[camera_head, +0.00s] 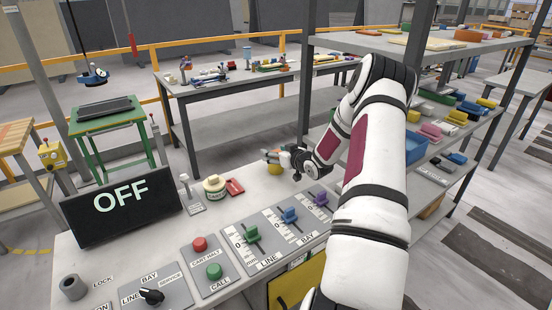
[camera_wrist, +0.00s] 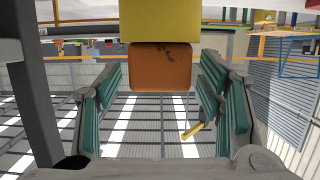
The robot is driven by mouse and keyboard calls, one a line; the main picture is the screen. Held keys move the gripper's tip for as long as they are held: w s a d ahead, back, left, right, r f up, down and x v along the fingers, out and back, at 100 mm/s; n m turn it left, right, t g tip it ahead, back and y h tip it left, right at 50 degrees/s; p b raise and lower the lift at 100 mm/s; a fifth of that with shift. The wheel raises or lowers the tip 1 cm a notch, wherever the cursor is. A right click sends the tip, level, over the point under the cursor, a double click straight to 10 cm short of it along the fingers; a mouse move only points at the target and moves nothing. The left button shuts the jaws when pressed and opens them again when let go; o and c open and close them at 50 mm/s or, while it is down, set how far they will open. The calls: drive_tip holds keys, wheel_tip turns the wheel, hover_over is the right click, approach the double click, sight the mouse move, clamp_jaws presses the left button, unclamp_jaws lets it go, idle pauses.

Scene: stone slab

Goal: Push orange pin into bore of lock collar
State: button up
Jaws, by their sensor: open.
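My gripper (camera_head: 276,155) is at the far edge of the stone slab, held out sideways and open. In the wrist view an orange piece (camera_wrist: 160,67), likely the orange pin, lies between the open green-padded fingers, with a gap on both sides. A yellow block (camera_wrist: 160,20) adjoins it in that view; in the head view yellow (camera_head: 274,169) shows below the gripper. The orange piece's full shape is hidden. A dark grey cylinder with a round opening, likely the lock collar (camera_head: 72,287), is at the slab's near left, beside a LOCK label.
An OFF screen (camera_head: 121,205) stands along the left. A cream round container (camera_head: 214,188) and a red item (camera_head: 235,187) are left of my gripper. Red and green buttons, a rotary knob (camera_head: 151,296) and a slider panel (camera_head: 276,235) take up the near slab. A shelf rack stands at right.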

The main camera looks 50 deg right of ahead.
drive_tip(key=c, duration=1.4)
drive_tip(key=shift+c, duration=0.2)
drive_tip(key=shift+r, duration=0.1)
